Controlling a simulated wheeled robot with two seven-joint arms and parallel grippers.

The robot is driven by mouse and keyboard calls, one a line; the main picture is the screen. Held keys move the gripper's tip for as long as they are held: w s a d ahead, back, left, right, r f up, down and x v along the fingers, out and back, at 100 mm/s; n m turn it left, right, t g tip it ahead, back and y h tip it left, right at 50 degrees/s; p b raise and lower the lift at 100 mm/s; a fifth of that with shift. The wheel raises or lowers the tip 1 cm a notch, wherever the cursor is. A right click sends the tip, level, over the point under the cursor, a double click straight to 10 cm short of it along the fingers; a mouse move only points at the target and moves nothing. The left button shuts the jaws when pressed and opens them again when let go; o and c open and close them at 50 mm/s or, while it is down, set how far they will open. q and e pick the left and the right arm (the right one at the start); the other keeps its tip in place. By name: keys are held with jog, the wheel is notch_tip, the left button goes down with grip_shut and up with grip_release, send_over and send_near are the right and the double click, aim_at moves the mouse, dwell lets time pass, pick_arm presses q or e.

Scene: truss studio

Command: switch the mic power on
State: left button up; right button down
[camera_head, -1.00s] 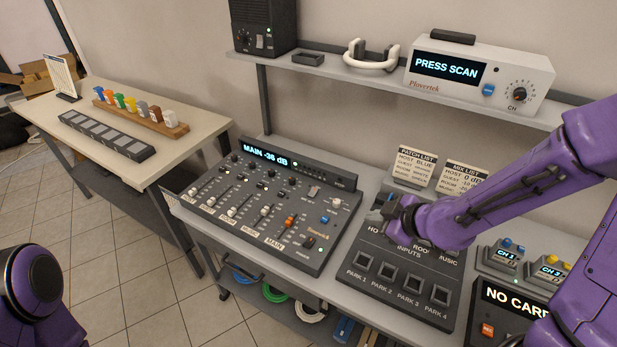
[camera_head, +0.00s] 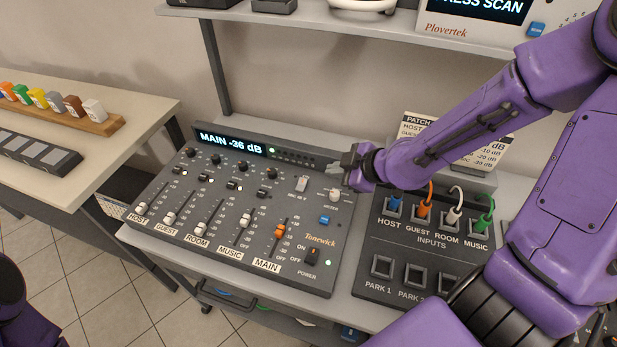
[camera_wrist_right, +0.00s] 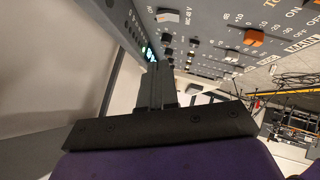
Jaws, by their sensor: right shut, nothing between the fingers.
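The mixer (camera_head: 195,235) has a display reading MAIN -36 dB. Its mic power switch (camera_head: 301,184), a small whitish rocker labelled MIC 48 V, sits at the upper right of the panel; which way it is set I cannot tell. The switch (camera_wrist_right: 168,16) also shows at the top of the right wrist view. My right gripper (camera_head: 335,173) is shut and empty, just right of the switch near the panel's back edge, apart from it. Its dark fingers (camera_wrist_right: 157,85) are together in the right wrist view. My left gripper is out of view.
A white METER knob (camera_head: 334,195) and a blue button (camera_head: 324,220) are close by. The POWER rocker (camera_head: 312,255) is lower. The patch panel (camera_head: 400,240) with plugged cables stands to the right. A shelf (camera_head: 290,20) hangs above.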

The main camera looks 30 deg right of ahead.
jog(key=shift+w+a, duration=0.1)
jog(key=b, duration=0.9)
send_near(304, 179)
jog(key=shift+w+a+r, duration=0.1)
jog(key=shift+w+a, duration=0.25)
jog(key=shift+a, duration=0.2)
jog(key=shift+w+a+r, duration=0.15)
jog(key=shift+w+a, duration=0.2)
jog(key=shift+a, duration=0.15)
jog(key=shift+w+a+f+p, duration=0.15)
jog(key=shift+w+a+p, duration=0.1)
jog(key=shift+w+p, duration=0.35)
jog(key=f, duration=0.1)
jog(key=w+f, duration=0.1)
jog(key=f, duration=0.1)
jog(key=shift+w+d, duration=0.3)
jog(key=shift+d, duration=0.05)
jog(key=shift+w+d+f, duration=0.1)
jog(key=shift+d+f, duration=0.05)
jog(key=shift+f, duration=0.25)
